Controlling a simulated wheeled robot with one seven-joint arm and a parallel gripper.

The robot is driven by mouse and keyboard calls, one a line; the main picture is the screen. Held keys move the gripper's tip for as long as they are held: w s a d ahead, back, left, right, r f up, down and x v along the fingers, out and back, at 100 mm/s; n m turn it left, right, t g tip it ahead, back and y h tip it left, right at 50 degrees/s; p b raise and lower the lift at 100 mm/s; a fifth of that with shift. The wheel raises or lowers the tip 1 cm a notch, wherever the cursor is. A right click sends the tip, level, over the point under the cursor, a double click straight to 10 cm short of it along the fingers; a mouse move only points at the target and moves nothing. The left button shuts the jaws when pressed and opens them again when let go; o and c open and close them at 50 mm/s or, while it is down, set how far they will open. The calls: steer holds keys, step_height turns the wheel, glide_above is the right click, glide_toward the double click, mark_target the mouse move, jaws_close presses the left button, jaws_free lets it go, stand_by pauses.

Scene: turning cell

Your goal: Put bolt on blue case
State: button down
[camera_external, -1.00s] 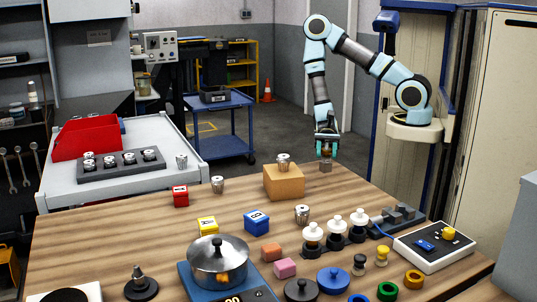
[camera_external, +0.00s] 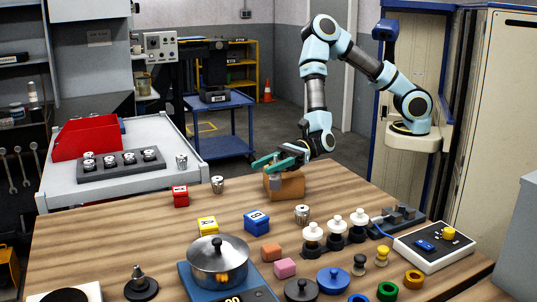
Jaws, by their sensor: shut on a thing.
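My gripper (camera_external: 275,164) is shut on a small grey metal piece, which looks like the bolt (camera_external: 275,183). It hangs below the fingers, in front of the tan block (camera_external: 292,187). Its exact shape is too small to tell, and I cannot tell whether it touches the block. The blue case, seen as a blue cube with a white label (camera_external: 256,223), sits on the wooden table in front of the tan block. Its top is clear. The top of the tan block is partly hidden by my gripper.
A red cube (camera_external: 180,196) and a yellow cube (camera_external: 208,227) stand to the left of the blue one. A silver cylinder (camera_external: 302,214) stands to its right. A pot (camera_external: 218,262) on a blue scale is in front. White-knobbed pieces (camera_external: 335,231) stand farther right.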

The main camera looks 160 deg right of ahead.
steer(key=w+d+r+m+g+h+b, duration=0.3)
steer(key=w+r+m+g+h+b, duration=0.1)
steer(key=w+r+m+g+h, duration=0.3)
step_height(320, 180, down, 10)
steer(key=w+p, duration=0.1)
steer(key=p, duration=0.2)
steer(key=shift+w+n+t+h, duration=0.2)
steer(key=shift+n+t+h, duration=0.1)
steer(key=shift+d+f, duration=0.1)
steer(key=shift+c, duration=2.2)
jaws_free()
